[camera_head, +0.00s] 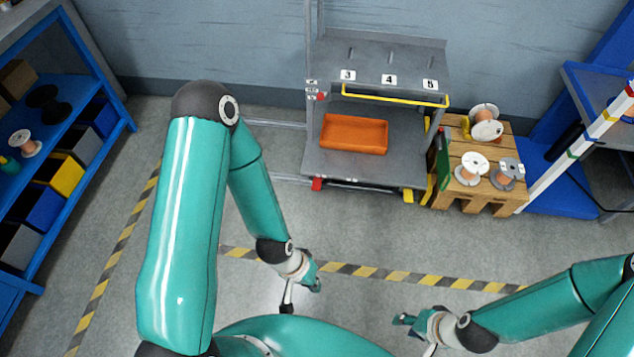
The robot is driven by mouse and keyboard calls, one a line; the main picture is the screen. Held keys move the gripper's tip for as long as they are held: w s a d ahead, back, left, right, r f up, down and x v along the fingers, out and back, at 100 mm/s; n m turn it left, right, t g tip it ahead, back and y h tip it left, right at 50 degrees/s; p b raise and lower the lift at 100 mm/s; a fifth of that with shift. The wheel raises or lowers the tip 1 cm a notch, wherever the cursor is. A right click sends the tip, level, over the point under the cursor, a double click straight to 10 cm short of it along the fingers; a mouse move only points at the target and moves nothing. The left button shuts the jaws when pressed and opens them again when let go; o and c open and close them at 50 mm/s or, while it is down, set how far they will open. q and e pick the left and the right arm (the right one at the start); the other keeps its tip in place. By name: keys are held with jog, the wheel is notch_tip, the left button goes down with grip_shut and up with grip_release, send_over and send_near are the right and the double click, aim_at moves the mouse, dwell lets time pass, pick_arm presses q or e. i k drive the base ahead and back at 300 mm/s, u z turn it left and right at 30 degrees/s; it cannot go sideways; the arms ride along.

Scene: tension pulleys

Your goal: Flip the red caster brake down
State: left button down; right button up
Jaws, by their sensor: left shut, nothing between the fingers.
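A small red caster brake (317,184) shows at the front left foot of the grey cart (362,172). It is too small for me to tell whether it is up or down. My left gripper (316,285) is over the floor in front of the cart, below the red brake in the picture and well apart from it. It is shut and empty. My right gripper (403,320) is further right and nearer me, away from the cart. Its fingers are too small to read.
An orange bin (354,134) sits on the cart's lower shelf, with a yellow handle bar (394,95) above. A yellow part (408,196) shows at the cart's front right foot. A wooden pallet stand (452,192) with several spools is right of the cart. The floor before the cart is clear.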

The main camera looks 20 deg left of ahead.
aim_at(317, 181)
jog(key=i, duration=0.9)
jog(key=u, duration=0.05)
